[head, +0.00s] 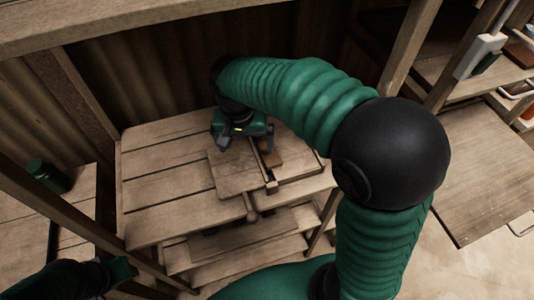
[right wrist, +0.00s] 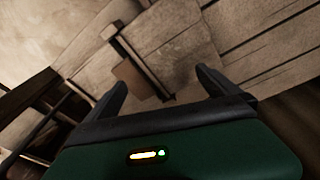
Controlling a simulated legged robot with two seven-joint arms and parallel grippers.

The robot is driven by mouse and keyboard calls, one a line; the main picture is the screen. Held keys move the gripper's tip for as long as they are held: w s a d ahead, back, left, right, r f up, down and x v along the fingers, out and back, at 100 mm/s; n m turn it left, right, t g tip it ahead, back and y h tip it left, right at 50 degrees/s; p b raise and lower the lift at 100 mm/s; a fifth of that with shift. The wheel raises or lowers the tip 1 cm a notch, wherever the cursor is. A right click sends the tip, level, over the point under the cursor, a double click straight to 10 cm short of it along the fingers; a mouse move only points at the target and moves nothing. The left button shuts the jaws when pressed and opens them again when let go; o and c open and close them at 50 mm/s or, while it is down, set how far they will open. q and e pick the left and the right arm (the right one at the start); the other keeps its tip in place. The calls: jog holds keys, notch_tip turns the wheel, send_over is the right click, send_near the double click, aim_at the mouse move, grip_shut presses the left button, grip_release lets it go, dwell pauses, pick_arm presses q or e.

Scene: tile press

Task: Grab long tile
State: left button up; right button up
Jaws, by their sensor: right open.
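A small brown piece (head: 271,157), possibly the long tile, lies beside a narrow raised bar on the wooden press (head: 236,174). The brown piece also shows in the right wrist view (right wrist: 132,78), near the left fingertip. How long it is cannot be told, as it is partly hidden. My right gripper (head: 244,144) is over the back of the press, pointing down, with its fingers apart and nothing between them; its fingers also show in the right wrist view (right wrist: 162,80). My left gripper (head: 121,270) is at the lower left, away from the press, its jaws unclear.
The press sits on a slatted wooden table (head: 165,190) with a clear left side. A dark green cylinder (head: 48,175) stands on a shelf at far left. Wooden posts and a top beam (head: 120,20) frame the space. A wooden board (head: 490,175) is at right.

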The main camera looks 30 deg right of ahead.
notch_tip(320, 180, up, 10)
jog(key=w+m+g+h+b, duration=0.1)
jog(key=m+g+h+b, duration=0.15)
jog(key=m+b, duration=1.05)
jog(key=b, duration=0.6)
send_over(265, 152)
jog(key=a, duration=0.1)
jog(key=shift+m, duration=0.4)
jog(key=f, duration=1)
jog(key=shift+w, duration=0.2)
jog(key=shift+h, duration=0.25)
jog(key=b+x, duration=0.2)
jog(key=x, duration=0.1)
jog(key=a+b+x, duration=0.1)
jog(key=x, duration=0.1)
jog(key=shift+w+f, duration=0.1)
jog(key=shift+f, duration=0.35)
jog(key=shift+r, duration=0.1)
jog(key=shift+c, duration=0.4)
